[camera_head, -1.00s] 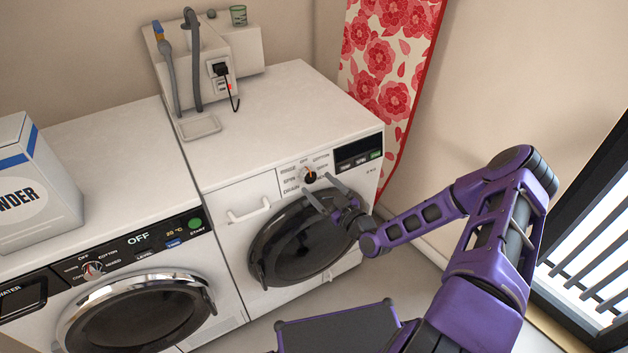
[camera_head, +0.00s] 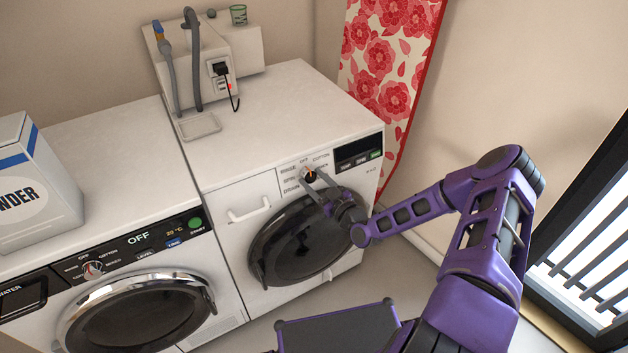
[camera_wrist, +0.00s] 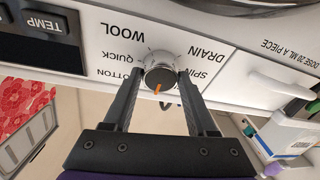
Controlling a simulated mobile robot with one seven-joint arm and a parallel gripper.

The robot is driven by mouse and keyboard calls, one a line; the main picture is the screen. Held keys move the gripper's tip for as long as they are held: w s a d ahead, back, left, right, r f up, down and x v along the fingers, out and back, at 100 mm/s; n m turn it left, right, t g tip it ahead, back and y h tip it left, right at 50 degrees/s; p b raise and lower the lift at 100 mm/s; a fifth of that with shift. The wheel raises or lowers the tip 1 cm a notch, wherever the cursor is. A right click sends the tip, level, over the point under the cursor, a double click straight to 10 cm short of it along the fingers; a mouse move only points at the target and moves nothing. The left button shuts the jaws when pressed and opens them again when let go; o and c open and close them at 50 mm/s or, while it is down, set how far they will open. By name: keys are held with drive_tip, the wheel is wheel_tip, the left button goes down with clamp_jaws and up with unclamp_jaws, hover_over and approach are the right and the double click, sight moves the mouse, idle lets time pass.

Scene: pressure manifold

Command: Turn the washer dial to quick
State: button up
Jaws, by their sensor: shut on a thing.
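The washer (camera_head: 215,200) is the white machine on the right. Its round dial (camera_head: 310,176) has an orange pointer mark and sits on the front panel. The dial also shows in the wrist view (camera_wrist: 158,72), which is upside down. There the pointer faces the bottom of the picture, and the QUICK label (camera_wrist: 124,58) lies to the left of the dial, between WOOL and COTTON. My gripper (camera_head: 313,180) is at the panel with one finger on each side of the dial, shut on it. The gripper (camera_wrist: 161,78) hides the labels below the dial.
The washer's round dark door (camera_head: 300,245) lies just below my gripper. A detergent drawer (camera_head: 245,205) is left of the dial, and a display (camera_head: 358,153) is right of it. A second machine (camera_head: 130,270) with its own dial (camera_head: 93,268) stands to the left, bearing a powder box (camera_head: 35,185).

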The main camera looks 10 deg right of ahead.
drive_tip(key=shift+c, duration=0.8)
drive_tip(key=shift+f+m+b, duration=0.1)
drive_tip(key=shift+m+b, duration=0.25)
drive_tip(key=shift+m, duration=0.05)
drive_tip(key=shift+a+f+m+t+h+b, duration=0.1)
drive_tip(key=shift+m+t+h+b, duration=0.3)
drive_tip(key=shift+m+h+b, duration=0.55)
drive_tip(key=m+h+b, duration=0.1)
drive_tip(key=m+b, duration=0.1)
drive_tip(key=m, duration=0.5)
drive_tip(key=shift+s+a, duration=0.1)
drive_tip(key=m+h, duration=0.1)
drive_tip(key=m, duration=0.2)
drive_tip(key=m+h, duration=0.1)
drive_tip(key=m, duration=0.2)
drive_tip(key=shift+a+r+m+b, duration=0.1)
drive_tip(key=shift+r+m+b, duration=0.1)
drive_tip(key=shift+m+b, duration=0.1)
drive_tip(key=m+h, duration=0.1)
drive_tip(key=m, duration=0.3)
drive_tip(key=shift+r+m+g, duration=0.1)
drive_tip(key=shift+m+g, duration=0.15)
drive_tip(key=shift+g, duration=0.05)
drive_tip(key=shift+m, duration=0.3)
